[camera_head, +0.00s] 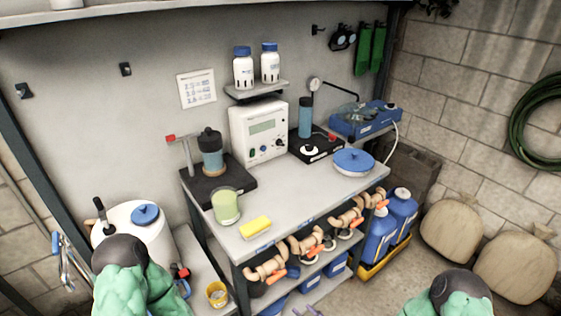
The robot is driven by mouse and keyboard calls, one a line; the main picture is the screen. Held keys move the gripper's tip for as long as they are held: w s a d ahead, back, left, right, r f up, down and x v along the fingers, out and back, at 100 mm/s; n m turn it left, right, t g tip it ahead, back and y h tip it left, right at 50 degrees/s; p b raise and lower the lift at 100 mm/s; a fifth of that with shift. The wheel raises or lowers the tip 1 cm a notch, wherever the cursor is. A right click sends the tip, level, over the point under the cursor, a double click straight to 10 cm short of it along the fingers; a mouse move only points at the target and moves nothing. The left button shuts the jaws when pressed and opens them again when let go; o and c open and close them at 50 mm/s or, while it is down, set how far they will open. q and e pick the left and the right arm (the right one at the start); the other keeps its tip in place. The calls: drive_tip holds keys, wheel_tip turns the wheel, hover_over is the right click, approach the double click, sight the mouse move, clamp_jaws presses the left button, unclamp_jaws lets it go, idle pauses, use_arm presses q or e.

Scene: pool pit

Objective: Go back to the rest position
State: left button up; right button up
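The green-sleeved part of my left arm (133,285) with a dark rounded cap shows at the bottom left. A similar part of my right arm (452,297) shows at the bottom right. I cannot make out the fingers of either gripper in this view. Both arm parts are in front of the grey workbench (305,196), apart from the things on its top.
The bench holds a cup of green liquid (226,207), a yellow sponge (256,227), a blue-lidded dish (354,161) and a white instrument (259,131). Pipes with valves (305,245) line its front. Blue canisters (380,237) and sacks (452,232) stand right.

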drive_tip(key=s+d+f+m+g+h, duration=0.25)
drive_tip(key=s+f+m+g, duration=0.35)
drive_tip(key=f+m, duration=0.45)
drive_tip(key=s+m+g+h, duration=0.1)
drive_tip(key=s+m+g, duration=0.4)
drive_tip(key=s+m, duration=0.4)
drive_tip(key=m, duration=0.2)
drive_tip(key=shift+a+f+m+g+h, duration=0.15)
drive_tip(key=shift+f+m+g+h, duration=0.2)
drive_tip(key=shift+f+g, duration=0.05)
